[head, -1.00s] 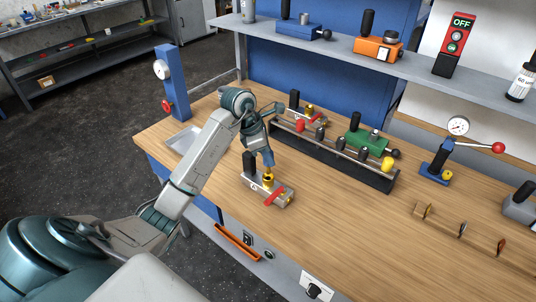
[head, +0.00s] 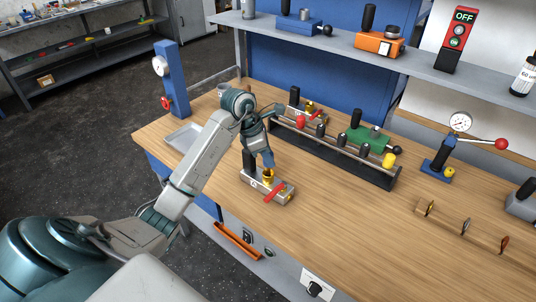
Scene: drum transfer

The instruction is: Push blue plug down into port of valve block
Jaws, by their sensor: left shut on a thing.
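The valve block (head: 279,194) is a grey block lying on the workbench near its front edge. It has a black post, a red lever and a brass-coloured port (head: 268,177) on top. My left gripper (head: 267,162) points down right over the brass port, shut. The blue plug between its fingertips is small and mostly hidden by the fingers, so I cannot tell how deep it sits in the port. My right gripper is not in view.
Behind the block is a dark rack (head: 335,158) with several knobs, including a red and a yellow one. A green valve block (head: 368,138) stands behind it. A grey tray (head: 184,138) lies left. The bench's front middle is clear.

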